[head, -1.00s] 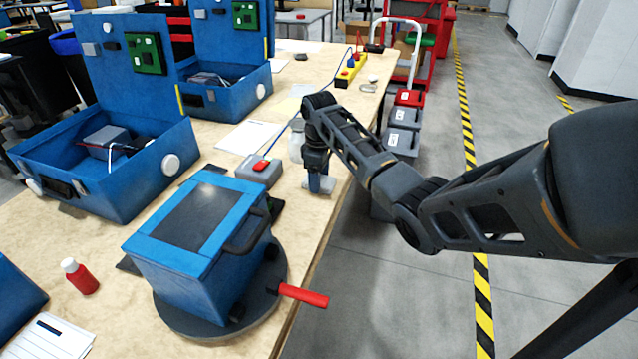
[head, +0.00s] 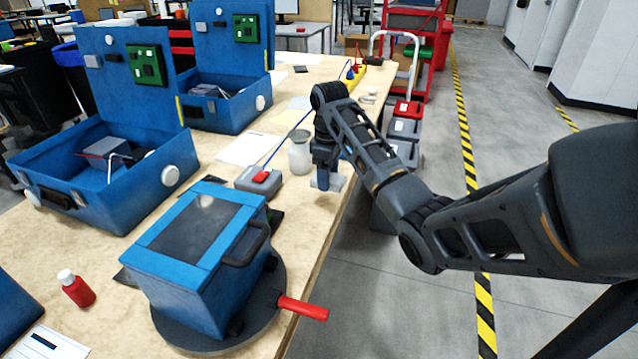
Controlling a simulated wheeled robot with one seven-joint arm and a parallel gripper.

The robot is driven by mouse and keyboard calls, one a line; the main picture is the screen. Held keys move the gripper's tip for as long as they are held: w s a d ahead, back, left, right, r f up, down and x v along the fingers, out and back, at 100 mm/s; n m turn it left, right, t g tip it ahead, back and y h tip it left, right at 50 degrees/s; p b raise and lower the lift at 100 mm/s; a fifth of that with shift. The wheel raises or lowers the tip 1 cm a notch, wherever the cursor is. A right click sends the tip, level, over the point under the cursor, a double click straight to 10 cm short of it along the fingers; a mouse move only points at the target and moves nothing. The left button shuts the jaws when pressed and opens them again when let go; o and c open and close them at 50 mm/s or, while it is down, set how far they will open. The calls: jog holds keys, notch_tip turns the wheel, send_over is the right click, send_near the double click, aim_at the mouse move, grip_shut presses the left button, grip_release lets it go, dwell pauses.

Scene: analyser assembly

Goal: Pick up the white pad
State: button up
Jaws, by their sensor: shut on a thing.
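The white pad (head: 338,183) shows as a small pale piece at my fingertips, near the right edge of the wooden table. My gripper (head: 324,182) points straight down and is shut on the pad. The fingers cover part of the pad. I cannot tell whether the pad touches the tabletop or hangs just above it.
A white jar (head: 300,156) stands just left of my gripper. A grey box with a red button (head: 259,181) is farther left. A blue case on a turntable (head: 200,255) stands in front, its red handle (head: 303,308) past the table edge. Open blue cases (head: 110,180) stand left.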

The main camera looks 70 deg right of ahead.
jog(key=s+r+p, duration=0.5)
jog(key=s+p, duration=0.1)
jog(key=s, duration=0.3)
jog(key=shift+a+r+p, duration=0.2)
jog(key=shift+a+p, duration=0.1)
jog(key=shift+p, duration=0.05)
